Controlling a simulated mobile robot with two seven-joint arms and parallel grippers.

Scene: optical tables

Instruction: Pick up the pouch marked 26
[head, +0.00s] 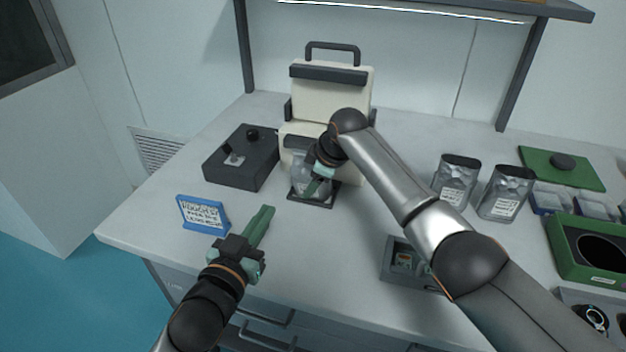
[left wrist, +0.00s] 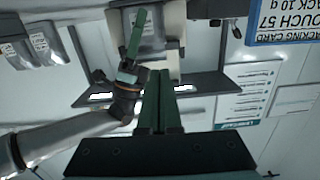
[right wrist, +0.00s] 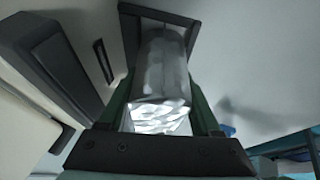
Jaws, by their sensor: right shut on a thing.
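A silvery pouch (right wrist: 163,70) is between the fingers of my right gripper (right wrist: 160,100), which is shut on it. In the head view this pouch (head: 299,163) is upright at the dark tray (head: 312,201) in front of the cream machine, partly hidden by my right gripper (head: 315,186). Its number cannot be read. Two more silvery pouches, one (head: 456,180) and another (head: 505,193), stand upright on the table at the right; their labels are too small to read. My left gripper (head: 264,222) is shut and empty above the table's front left, and its fingers (left wrist: 158,100) lie together.
A cream machine (head: 330,98) with a dark handle stands behind the tray. A black box (head: 241,160) and a blue-framed card (head: 203,214) reading "POUCH 57" are left. A grey bin (head: 394,266), green box (head: 590,262) and green plate (head: 540,163) are right. A shelf (head: 450,8) hangs above.

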